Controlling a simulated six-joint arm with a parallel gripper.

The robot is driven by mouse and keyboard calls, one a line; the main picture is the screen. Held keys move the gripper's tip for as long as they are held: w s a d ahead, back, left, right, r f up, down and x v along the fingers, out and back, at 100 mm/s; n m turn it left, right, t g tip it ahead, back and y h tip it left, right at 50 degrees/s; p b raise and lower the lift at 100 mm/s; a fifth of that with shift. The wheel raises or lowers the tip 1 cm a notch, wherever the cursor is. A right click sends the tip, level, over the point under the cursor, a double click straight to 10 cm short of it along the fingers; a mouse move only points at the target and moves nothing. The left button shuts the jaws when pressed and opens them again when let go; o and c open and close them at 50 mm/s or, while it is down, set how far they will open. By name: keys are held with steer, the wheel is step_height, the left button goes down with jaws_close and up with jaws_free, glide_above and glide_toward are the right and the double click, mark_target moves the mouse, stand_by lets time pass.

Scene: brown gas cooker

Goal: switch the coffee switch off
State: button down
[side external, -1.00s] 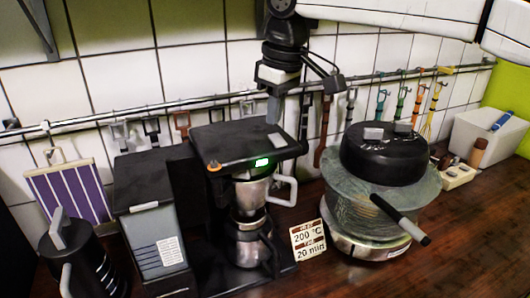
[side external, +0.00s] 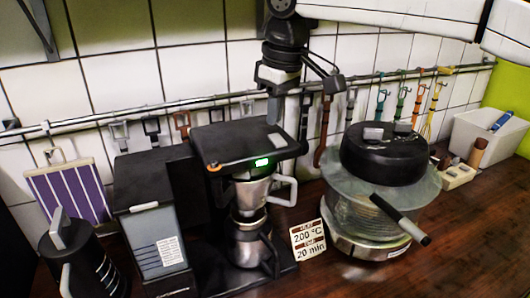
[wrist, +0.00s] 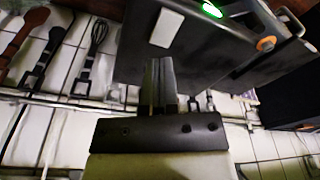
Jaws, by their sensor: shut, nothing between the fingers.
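The black coffee machine (side external: 240,143) stands on the counter, with metal pots under its top. A green light (side external: 262,162) glows on its front edge, and it also shows in the wrist view (wrist: 212,9). A small orange round part (side external: 214,168) sits at the front left corner, also in the wrist view (wrist: 265,44). A pale rectangular piece (side external: 276,140) lies on the top; it shows in the wrist view (wrist: 166,28). I cannot tell which part is the switch. My gripper (side external: 273,110) is shut and empty, just behind and above the machine's back edge; its fingers (wrist: 160,68) point toward the top.
A grey and black grinder-like box (side external: 150,225) stands left of the machine, a black jug (side external: 80,255) beyond it. A large round cooker (side external: 380,180) with a handle is at the right. A rail (side external: 200,100) with hanging utensils runs along the tiled wall close behind my gripper.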

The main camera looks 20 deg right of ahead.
mark_target(276, 135)
steer(key=shift+f, duration=1.2)
stand_by(1.1)
steer(key=shift+r, duration=3.55)
steer(key=shift+s+f, duration=0.1)
steer(key=s+d+f+n+g+h, duration=0.2)
steer(key=s+d+f+h, duration=0.1)
steer(key=s+d+f, duration=0.55)
steer(key=s+d+f+n+g+h, duration=0.15)
steer(key=s+d+f, duration=0.45)
steer(key=s, duration=0.6)
steer(key=s+d+f+n+g+h, duration=0.2)
steer(key=s+d+f+h, duration=0.2)
steer(key=s+d+f, duration=0.45)
step_height(276, 135, down, 6)
steer(key=m+t+y, duration=0.1)
steer(key=m+y, duration=0.4)
steer(key=w+d+m+t+y, duration=0.2)
steer(key=w+m+t, duration=0.3)
steer(key=w, duration=0.4)
steer(key=shift+w+f+m+y, duration=0.15)
steer(key=shift+f+m+y, duration=0.25)
steer(key=shift+m, duration=0.35)
